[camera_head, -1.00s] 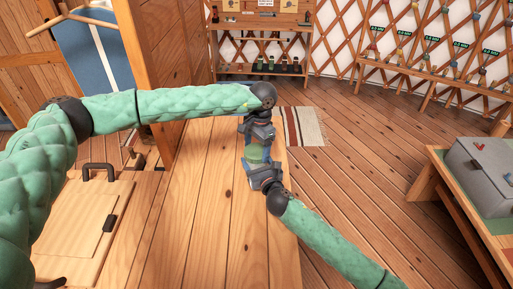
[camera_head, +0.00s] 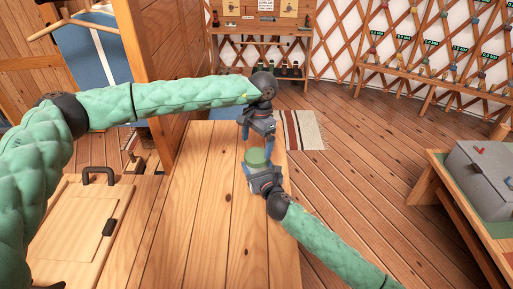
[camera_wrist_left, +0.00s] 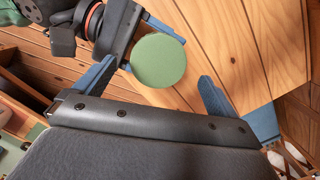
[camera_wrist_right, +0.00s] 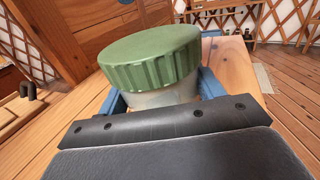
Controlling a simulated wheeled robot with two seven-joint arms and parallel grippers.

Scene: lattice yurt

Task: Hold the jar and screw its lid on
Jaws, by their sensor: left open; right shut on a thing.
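The green ribbed lid (camera_wrist_right: 150,58) sits on top of the pale jar (camera_wrist_right: 165,97) in the right wrist view and looks about level. My right gripper (camera_head: 259,165) is shut on the jar, its blue fingers on either side below the lid. The jar is held upright over the table, mostly hidden in the head view, where the lid (camera_head: 257,156) shows as a green disc. My left gripper (camera_head: 256,139) is open and empty, clear of the lid. The left wrist view shows the lid's round top (camera_wrist_left: 158,62) beyond and between its parted fingers.
The wooden table (camera_head: 215,220) is bare around the grippers. A wooden board with a black handle (camera_head: 82,220) lies at the left. A grey box (camera_head: 482,170) stands on a bench at the right. A striped rug (camera_head: 304,130) lies on the floor beyond.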

